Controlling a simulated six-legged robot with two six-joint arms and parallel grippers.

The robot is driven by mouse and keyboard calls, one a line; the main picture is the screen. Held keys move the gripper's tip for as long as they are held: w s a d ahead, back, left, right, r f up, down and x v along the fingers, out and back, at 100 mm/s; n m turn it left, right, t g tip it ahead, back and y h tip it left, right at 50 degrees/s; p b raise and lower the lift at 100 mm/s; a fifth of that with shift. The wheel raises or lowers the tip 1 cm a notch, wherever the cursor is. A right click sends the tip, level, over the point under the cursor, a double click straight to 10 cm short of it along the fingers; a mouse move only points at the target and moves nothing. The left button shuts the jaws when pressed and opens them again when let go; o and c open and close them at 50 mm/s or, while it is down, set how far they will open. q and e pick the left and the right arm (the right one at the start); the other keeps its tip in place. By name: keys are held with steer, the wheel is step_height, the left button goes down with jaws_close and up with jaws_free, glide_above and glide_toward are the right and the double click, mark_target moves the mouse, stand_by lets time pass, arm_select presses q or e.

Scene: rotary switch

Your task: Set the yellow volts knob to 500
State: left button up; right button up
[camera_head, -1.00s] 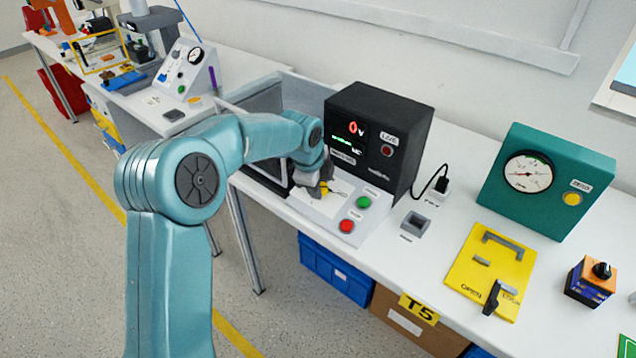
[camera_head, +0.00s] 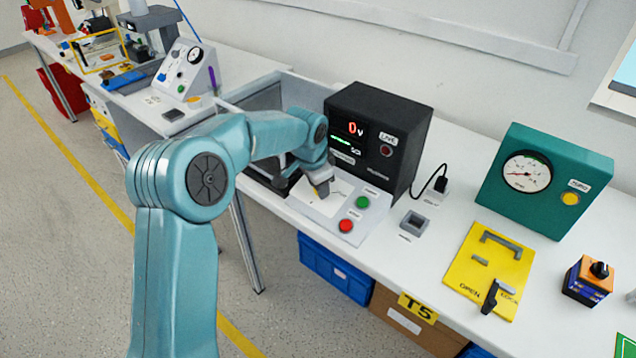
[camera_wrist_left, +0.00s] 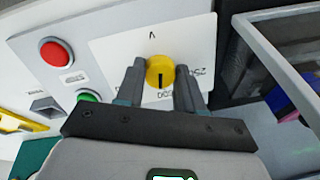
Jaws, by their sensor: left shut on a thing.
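The yellow volts knob (camera_wrist_left: 160,72) shows in the left wrist view between the two fingers of my left gripper (camera_wrist_left: 160,80). A dark pointer line on it runs toward the gripper's base. The fingers are shut on the knob, and printed dial marks around it are partly covered. In the head view my left gripper (camera_head: 322,190) reaches down to the white dial plate of the control panel, where it hides most of the knob. The black display unit (camera_head: 365,150) behind reads a red 0 V. My right gripper is not in view.
A green button (camera_head: 362,202) and a red button (camera_head: 346,226) sit on the panel just right of the gripper. A grey socket (camera_head: 414,222), a yellow plate with handles (camera_head: 488,270) and a teal gauge box (camera_head: 540,180) stand farther right.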

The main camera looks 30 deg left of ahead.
arm_select(q)
steer(key=shift+n, duration=0.9)
steer(key=o, duration=1)
steer(key=shift+o, duration=0.2)
steer(key=p+v, duration=0.1)
steer(key=v, duration=1.5)
steer(key=shift+r+p, duration=0.15)
steer(key=shift+p, duration=0.15)
